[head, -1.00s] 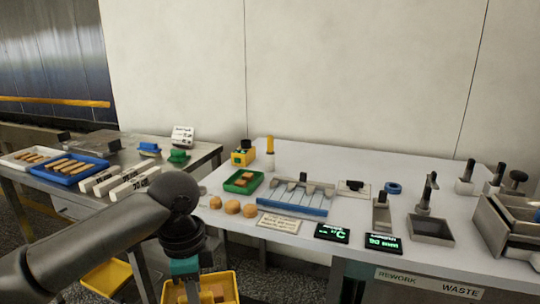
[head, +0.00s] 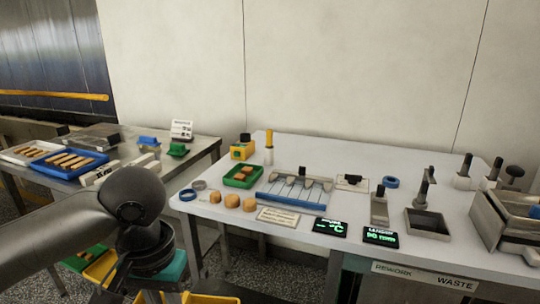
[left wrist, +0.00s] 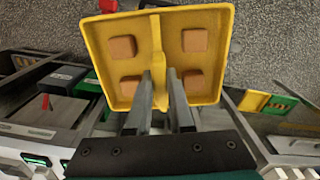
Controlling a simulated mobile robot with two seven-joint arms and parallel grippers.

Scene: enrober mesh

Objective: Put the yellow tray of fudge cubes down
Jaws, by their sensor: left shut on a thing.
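The yellow tray (left wrist: 140,22) fills the top middle of the left wrist view, with several brown fudge cubes (left wrist: 195,40) inside, spread on both sides of a central divider. My left gripper (left wrist: 160,88) is shut on the tray at its near side by the divider, holding it above the speckled floor. In the head view, my left gripper (head: 168,292) is at the bottom edge, below and in front of the table, and only a strip of the yellow tray (head: 212,298) shows. My right gripper is in neither view.
The white table (head: 300,150) carries a green tray (head: 243,176), round brown pieces (head: 232,201), a blue-edged comb fixture (head: 292,200) and displays. A side table at left holds a blue tray (head: 70,163). Yellow (head: 102,266) and green (head: 80,260) bins stand low at left.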

